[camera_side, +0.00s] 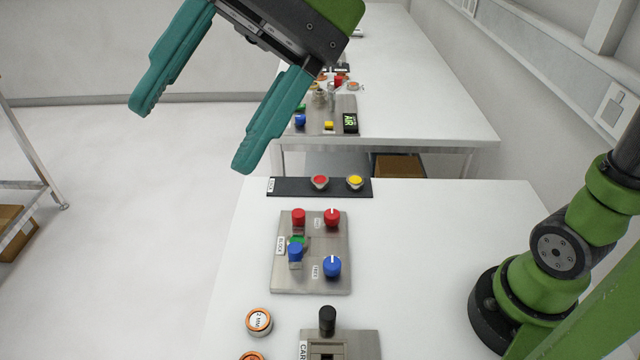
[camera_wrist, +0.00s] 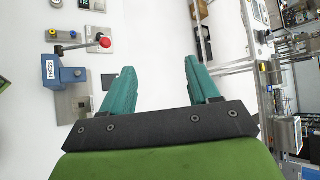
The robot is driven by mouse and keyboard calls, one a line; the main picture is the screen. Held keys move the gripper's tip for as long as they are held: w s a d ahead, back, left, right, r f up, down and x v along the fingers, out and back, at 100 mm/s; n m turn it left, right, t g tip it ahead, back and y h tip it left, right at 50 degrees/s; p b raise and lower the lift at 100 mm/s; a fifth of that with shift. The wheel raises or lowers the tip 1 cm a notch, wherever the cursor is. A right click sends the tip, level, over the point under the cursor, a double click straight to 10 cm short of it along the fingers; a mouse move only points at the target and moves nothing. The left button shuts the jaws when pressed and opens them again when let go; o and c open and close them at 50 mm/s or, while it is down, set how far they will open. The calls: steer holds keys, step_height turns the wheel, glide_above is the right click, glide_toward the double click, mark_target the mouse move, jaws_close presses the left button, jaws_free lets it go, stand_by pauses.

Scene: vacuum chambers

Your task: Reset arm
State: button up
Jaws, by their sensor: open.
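My gripper (camera_side: 195,130) is at the top of the side view, high above the table and left of the panels. Its two teal fingers are wide apart with nothing between them. In the wrist view the open fingers (camera_wrist: 162,82) point away from the camera over pale floor and the table edge. My green arm base stands at the right of the side view.
The near white table (camera_side: 430,240) carries a panel (camera_side: 312,280) with red and blue knobs, a black strip (camera_side: 290,187) with red and yellow buttons, and orange-rimmed discs (camera_side: 258,321). A blue press (camera_wrist: 62,75) with a red-knobbed lever shows in the wrist view.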

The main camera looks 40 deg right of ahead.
steer(key=w+d+f+m+t+h, duration=0.2)
steer(key=w+d+m+t, duration=0.15)
steer(key=d, duration=0.35)
steer(key=w+d+f+m+t+h, duration=0.25)
steer(key=w+d+m, duration=0.2)
steer(key=d, duration=0.35)
steer(key=s+d+f+n+t+h, duration=0.1)
steer(key=s+d+f+n+h, duration=0.1)
steer(key=d+f+n, duration=0.3)
steer(key=s+d+f+n+t+h, duration=0.2)
steer(key=s+d+f+n, duration=0.2)
steer(key=d+f, duration=0.5)
steer(key=d, duration=0.3)
steer(key=shift+d+n, duration=0.35)
steer(key=shift+n, duration=0.05)
steer(key=shift+s+f, duration=0.1)
